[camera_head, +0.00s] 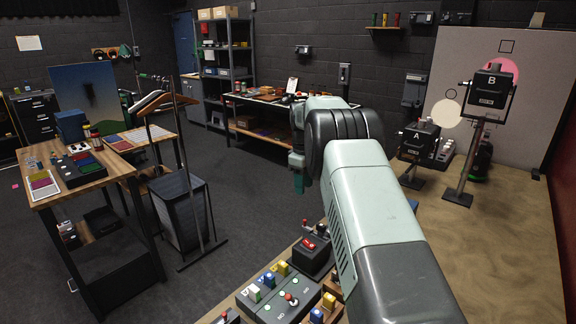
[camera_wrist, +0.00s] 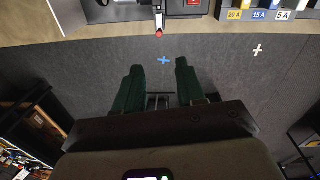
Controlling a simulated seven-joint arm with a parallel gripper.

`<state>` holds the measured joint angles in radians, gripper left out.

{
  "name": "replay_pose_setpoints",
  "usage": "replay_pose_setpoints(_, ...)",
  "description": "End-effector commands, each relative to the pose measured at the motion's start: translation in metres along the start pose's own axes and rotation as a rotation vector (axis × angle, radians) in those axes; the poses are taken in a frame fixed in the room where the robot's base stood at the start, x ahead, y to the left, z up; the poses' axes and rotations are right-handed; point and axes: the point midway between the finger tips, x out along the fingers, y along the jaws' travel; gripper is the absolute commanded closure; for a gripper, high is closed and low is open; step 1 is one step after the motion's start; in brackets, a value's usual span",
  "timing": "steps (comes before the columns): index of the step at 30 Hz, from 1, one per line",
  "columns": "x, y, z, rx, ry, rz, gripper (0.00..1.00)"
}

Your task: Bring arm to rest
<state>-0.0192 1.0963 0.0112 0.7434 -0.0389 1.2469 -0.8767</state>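My arm reaches from the lower right to the middle of the head view, with its wrist bent down over the dark floor. My gripper (camera_head: 298,183) hangs there, mostly hidden by my own arm. In the wrist view my gripper (camera_wrist: 159,72) shows two dark green fingers, set apart with nothing between them. The control panel (camera_head: 265,310) with coloured switches and a red-topped lever lies at the bottom of the head view, below my arm. In the wrist view a thin rod with a red tip (camera_wrist: 159,33) points toward the gap, apart from the fingers.
Spotlights A (camera_head: 417,140) and B (camera_head: 490,92) stand at right. Fuse labels (camera_wrist: 259,15) show at the wrist view's top. The floor between bench and arm has free room.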

Motion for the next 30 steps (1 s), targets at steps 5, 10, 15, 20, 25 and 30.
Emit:
replay_pose_setpoints(5,-0.086,-0.018,0.015,0.102,0.041,0.045,0.61)
replay_pose_setpoints(10,-0.163,-0.053,0.044,0.221,0.087,0.083,0.61)
replay_pose_setpoints(15,-0.223,-0.100,0.084,0.341,0.138,0.115,0.61)
replay_pose_setpoints(20,-0.262,-0.153,0.127,0.454,0.192,0.140,0.61)
replay_pose_setpoints(25,-0.283,-0.214,0.176,0.573,0.253,0.160,0.61)
replay_pose_setpoints(30,-0.282,-0.276,0.226,0.690,0.318,0.174,0.61)
